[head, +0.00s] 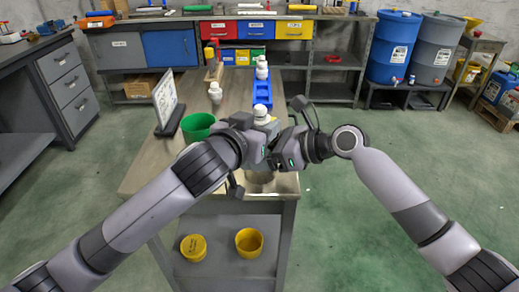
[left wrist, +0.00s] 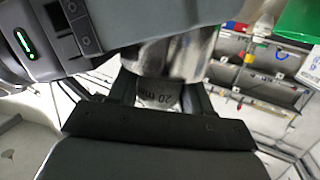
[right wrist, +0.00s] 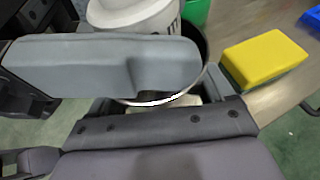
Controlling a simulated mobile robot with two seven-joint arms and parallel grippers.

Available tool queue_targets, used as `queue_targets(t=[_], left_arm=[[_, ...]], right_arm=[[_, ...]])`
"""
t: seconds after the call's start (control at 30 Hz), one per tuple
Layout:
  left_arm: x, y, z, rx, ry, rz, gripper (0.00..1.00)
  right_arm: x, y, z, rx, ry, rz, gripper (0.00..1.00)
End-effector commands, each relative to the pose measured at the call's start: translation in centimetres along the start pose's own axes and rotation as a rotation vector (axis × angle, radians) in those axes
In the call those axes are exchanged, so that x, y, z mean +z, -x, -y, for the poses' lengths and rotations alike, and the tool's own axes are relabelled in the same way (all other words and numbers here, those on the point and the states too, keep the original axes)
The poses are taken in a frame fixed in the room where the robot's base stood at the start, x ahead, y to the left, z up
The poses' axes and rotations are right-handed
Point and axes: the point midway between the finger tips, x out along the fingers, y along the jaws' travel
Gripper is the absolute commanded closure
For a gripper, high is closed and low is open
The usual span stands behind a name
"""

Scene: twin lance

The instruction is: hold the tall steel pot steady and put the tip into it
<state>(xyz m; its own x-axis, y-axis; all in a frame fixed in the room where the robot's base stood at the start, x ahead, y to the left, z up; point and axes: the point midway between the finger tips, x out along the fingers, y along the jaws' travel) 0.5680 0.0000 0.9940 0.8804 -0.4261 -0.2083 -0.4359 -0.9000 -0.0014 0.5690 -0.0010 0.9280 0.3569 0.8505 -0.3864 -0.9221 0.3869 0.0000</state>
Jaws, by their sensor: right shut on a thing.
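The tall steel pot (head: 258,184) stands at the near end of the bench, mostly hidden behind my grippers in the head view. Its shiny wall shows in the left wrist view (left wrist: 180,50) and its rim in the right wrist view (right wrist: 172,101). My right gripper (head: 280,152) is shut on the pot's rim. My left gripper (head: 262,146) is shut on a white tip (head: 261,113) with a rounded top. A "20 mm" label on the tip (left wrist: 160,96) shows between the left fingers. The tip is upright over the pot; its lower end is hidden.
A blue rack (head: 262,92) with white-topped pieces stands behind. A green bucket (head: 197,127) and a tilted panel (head: 166,100) are to the left. A yellow block (right wrist: 265,60) is near the pot. Yellow containers (head: 249,242) sit on the lower shelf.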

Motion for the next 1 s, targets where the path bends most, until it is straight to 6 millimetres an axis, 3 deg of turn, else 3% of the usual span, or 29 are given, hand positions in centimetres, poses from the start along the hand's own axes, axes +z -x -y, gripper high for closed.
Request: queue_targets(t=[0.03,0.07,0.53,1.0], left_arm=[[2.5,-0.3,0.2,-0.009,0.003,0.059,0.31],[2.5,-0.3,0.2,-0.009,0.003,0.059,0.22],[2.5,0.2,0.1,-0.007,0.0,0.058,0.21],[1.2,5.6,0.1,-0.008,-0.001,0.029,0.21]], right_arm=[[0.5,0.0,-0.3,0.008,0.009,0.009,0.51],[0.5,-0.1,-0.3,0.008,0.009,0.01,0.51],[0.6,-0.2,-0.5,0.01,0.009,0.014,0.5],[0.5,0.1,0.1,-0.004,0.004,0.012,0.49]])
